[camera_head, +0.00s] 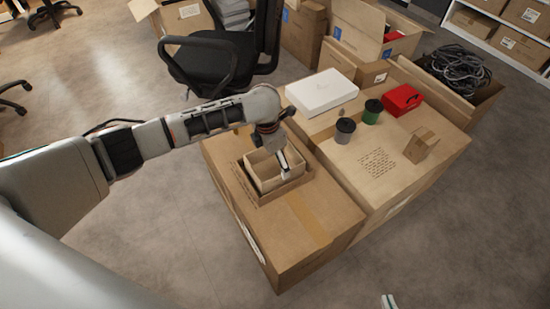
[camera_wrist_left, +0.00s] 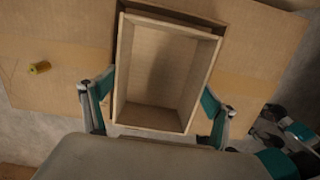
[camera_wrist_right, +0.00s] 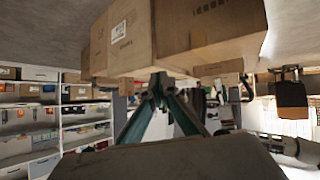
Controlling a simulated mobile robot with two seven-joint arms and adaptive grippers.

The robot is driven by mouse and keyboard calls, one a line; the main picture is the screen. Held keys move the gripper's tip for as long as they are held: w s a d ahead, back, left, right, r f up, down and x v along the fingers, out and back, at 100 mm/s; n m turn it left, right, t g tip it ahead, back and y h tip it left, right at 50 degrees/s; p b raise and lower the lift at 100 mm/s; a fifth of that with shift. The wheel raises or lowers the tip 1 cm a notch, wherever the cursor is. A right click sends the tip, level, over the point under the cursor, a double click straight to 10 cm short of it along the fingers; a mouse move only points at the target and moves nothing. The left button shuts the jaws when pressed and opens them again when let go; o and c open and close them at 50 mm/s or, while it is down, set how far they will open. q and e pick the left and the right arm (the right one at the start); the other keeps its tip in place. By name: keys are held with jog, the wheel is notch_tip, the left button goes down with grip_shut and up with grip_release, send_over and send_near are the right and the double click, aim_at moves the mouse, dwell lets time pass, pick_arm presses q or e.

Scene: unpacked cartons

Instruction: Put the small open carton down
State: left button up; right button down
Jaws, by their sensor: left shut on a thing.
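The small open carton (camera_head: 262,172) is an empty, topless cardboard box at the top of the left large carton (camera_head: 290,235). My left gripper (camera_head: 283,163) is shut on it. In the left wrist view the small open carton (camera_wrist_left: 165,70) sits between the gripper's two fingers (camera_wrist_left: 155,112), its opening facing the camera. A slightly larger, darker cardboard rim (camera_head: 247,190) shows around its lower part; whether the carton rests in it or hangs just above is hard to tell. My right gripper (camera_wrist_right: 158,82) is empty, its fingertips together; only a tip shows at the head view's bottom edge.
An office chair (camera_head: 215,60) stands behind. The left large carton's front top is clear.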

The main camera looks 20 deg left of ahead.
pick_arm(q)
jog(key=shift+f, duration=0.3)
jog(key=o, duration=1.1)
jog(key=shift+c, duration=0.2)
jog(key=shift+r, duration=0.15)
